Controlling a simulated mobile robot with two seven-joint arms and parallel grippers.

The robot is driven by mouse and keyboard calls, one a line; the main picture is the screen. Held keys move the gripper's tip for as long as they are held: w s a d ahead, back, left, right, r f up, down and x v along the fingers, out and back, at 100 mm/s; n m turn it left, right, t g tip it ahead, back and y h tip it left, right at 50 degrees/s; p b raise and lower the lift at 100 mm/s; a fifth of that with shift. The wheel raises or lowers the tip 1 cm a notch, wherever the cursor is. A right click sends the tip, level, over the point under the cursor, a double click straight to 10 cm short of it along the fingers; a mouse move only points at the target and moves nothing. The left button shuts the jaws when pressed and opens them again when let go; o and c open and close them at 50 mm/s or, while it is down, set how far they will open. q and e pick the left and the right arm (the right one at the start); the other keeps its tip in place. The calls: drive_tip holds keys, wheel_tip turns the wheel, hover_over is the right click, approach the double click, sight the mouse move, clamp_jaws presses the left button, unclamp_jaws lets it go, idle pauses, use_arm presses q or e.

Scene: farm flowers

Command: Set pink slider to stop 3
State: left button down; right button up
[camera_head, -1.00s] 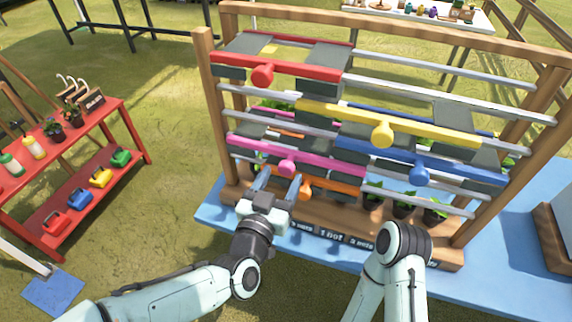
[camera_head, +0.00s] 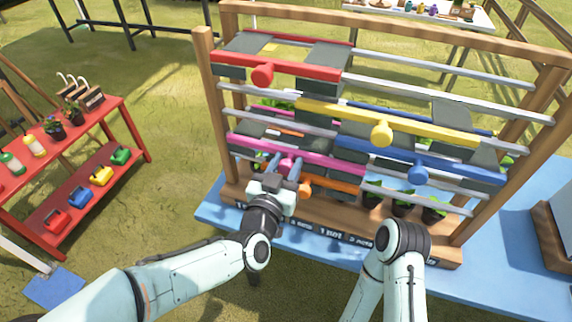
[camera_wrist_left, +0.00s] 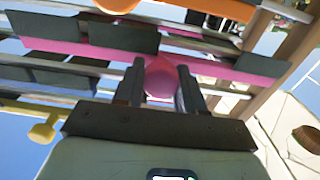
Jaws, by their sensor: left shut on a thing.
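The pink slider (camera_head: 325,165) is a long pink bar on the lower left of the wooden-framed rack, with a round pink knob (camera_wrist_left: 160,80). My left gripper (camera_head: 287,166) is at this knob. In the left wrist view its two fingers (camera_wrist_left: 160,86) stand on either side of the knob, shut on it. The stop marks of the pink slider cannot be made out. My right arm (camera_head: 400,245) shows at the bottom centre-right, but its gripper cannot be made out.
Other sliders on the rack are red (camera_head: 320,67), yellow (camera_head: 430,126), blue (camera_head: 440,165) and orange (camera_head: 335,185). The rack stands on a blue table (camera_head: 490,250). Potted plants sit behind the lower rails. A red shelf (camera_head: 108,115) stands at the left.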

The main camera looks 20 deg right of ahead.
use_arm(q)
drive_tip(key=s+d+p, duration=0.1)
drive_tip(key=s+d, duration=0.8)
drive_tip(key=d, duration=0.5)
drive_tip(key=shift+s, duration=0.3)
drive_tip(key=c, duration=0.7)
unclamp_jaws()
drive_tip(key=b+v, duration=0.1)
drive_tip(key=v, duration=1.2)
drive_tip(key=shift+s+a, duration=0.15)
